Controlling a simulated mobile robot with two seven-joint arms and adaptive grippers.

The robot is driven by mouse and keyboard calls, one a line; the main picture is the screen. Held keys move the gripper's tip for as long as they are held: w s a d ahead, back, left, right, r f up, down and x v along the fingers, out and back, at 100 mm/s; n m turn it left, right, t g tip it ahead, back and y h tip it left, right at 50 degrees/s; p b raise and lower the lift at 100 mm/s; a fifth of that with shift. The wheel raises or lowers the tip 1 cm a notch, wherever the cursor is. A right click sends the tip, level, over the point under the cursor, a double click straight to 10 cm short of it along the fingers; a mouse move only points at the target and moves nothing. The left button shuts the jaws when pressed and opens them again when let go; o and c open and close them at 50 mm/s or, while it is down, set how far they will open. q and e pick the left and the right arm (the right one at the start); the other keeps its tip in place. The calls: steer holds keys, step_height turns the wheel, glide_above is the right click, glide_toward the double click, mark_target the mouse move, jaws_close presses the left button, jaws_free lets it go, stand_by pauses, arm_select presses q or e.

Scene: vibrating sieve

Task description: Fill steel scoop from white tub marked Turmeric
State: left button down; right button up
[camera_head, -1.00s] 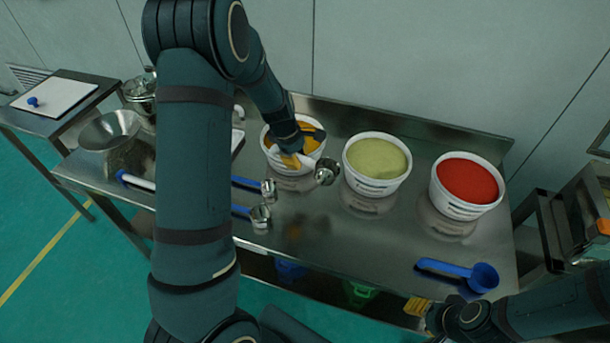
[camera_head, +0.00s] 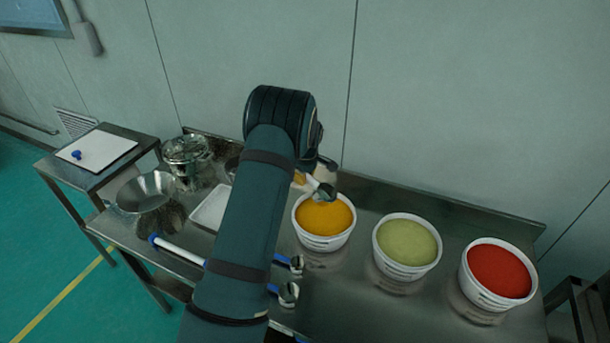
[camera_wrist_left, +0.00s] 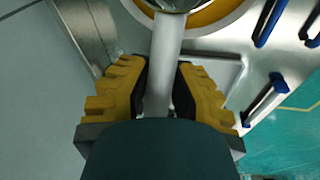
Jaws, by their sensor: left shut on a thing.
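The white tub (camera_head: 323,243) with orange-yellow powder stands on the steel table; its label is too small to read. My left gripper (camera_head: 300,178) is shut on the pale handle of the steel scoop (camera_head: 324,193). The scoop's bowl is above the back part of the tub's opening. In the left wrist view the handle (camera_wrist_left: 165,62) runs between the yellow fingers of my left gripper (camera_wrist_left: 160,88), and the bowl is cut off at the top edge. I cannot tell whether the bowl holds powder. My right gripper is out of view.
Tubs of pale green (camera_head: 407,243) and red powder (camera_head: 498,273) stand to the right. Two small steel scoops with blue on their handles (camera_head: 289,293) lie in front. A steel bowl (camera_head: 146,190), a pot (camera_head: 186,155) and a white tray (camera_head: 208,210) are left. A wall stands behind.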

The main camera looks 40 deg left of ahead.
arm_select(q)
steer(key=shift+f, duration=0.75)
steer(key=d+f+b, duration=0.4)
steer(key=f, duration=0.6)
steer(key=shift+w+f+b, duration=0.25)
steer(key=shift+f+b, duration=0.05)
steer(key=shift+b, duration=0.1)
stand_by(0.8)
